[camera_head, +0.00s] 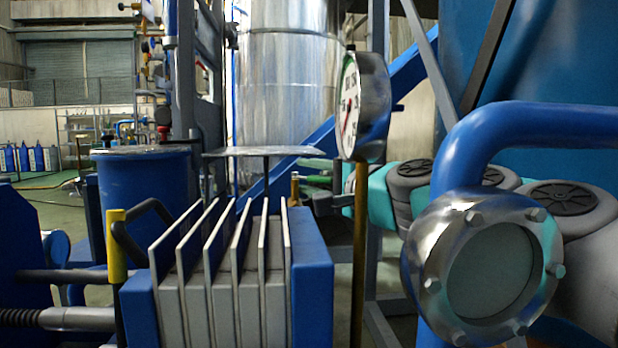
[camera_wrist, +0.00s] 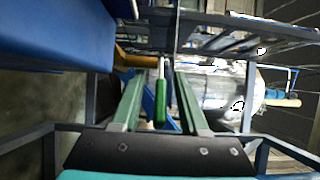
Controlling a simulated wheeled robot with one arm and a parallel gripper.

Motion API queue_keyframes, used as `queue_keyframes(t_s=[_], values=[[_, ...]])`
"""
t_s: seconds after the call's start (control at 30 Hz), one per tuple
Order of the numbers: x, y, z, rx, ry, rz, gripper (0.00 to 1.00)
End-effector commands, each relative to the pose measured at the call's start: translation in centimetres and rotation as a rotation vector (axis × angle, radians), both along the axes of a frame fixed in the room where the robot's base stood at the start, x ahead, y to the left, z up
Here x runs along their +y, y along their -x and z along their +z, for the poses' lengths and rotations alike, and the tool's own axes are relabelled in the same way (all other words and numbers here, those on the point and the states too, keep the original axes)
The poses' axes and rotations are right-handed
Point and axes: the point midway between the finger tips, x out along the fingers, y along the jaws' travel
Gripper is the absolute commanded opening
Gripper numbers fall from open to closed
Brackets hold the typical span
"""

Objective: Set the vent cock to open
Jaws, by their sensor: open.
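In the wrist view, my gripper (camera_wrist: 159,76) is open, with its two greenish fingers spread apart. A lever with a green grip (camera_wrist: 160,103) and a bright metal stem shows in the gap between the fingers. It looks like the vent cock's handle, though no label is readable. Gaps show on both sides of the grip, so neither finger appears to touch it. How deep it sits between the fingers is hard to tell. A brass-coloured pipe (camera_wrist: 135,61) runs to the top of the stem.
In the head view, a round dial gauge (camera_head: 350,105) stands on a brass post. A finned blue-and-grey block (camera_head: 310,265), a blue drum (camera_head: 145,205) and a flanged sight glass (camera_head: 490,270) crowd the front. In the wrist view, a blue body (camera_wrist: 55,30) fills the upper left.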

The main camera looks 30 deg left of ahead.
Motion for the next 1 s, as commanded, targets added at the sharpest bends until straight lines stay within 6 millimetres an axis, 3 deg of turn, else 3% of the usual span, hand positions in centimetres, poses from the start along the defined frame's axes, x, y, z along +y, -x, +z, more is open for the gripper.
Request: queue_keyframes(t_s=[0.17, 0.63, 1.0], values=[[-0.7, 0.2, 0.1, 0.0, -0.001, -0.001, 0.44], [-6.4, 2.4, 0.2, -0.002, -0.002, -0.001, 0.44], [-7.3, 2.8, -0.1, 0.0, 0.001, 0.001, 0.44]])
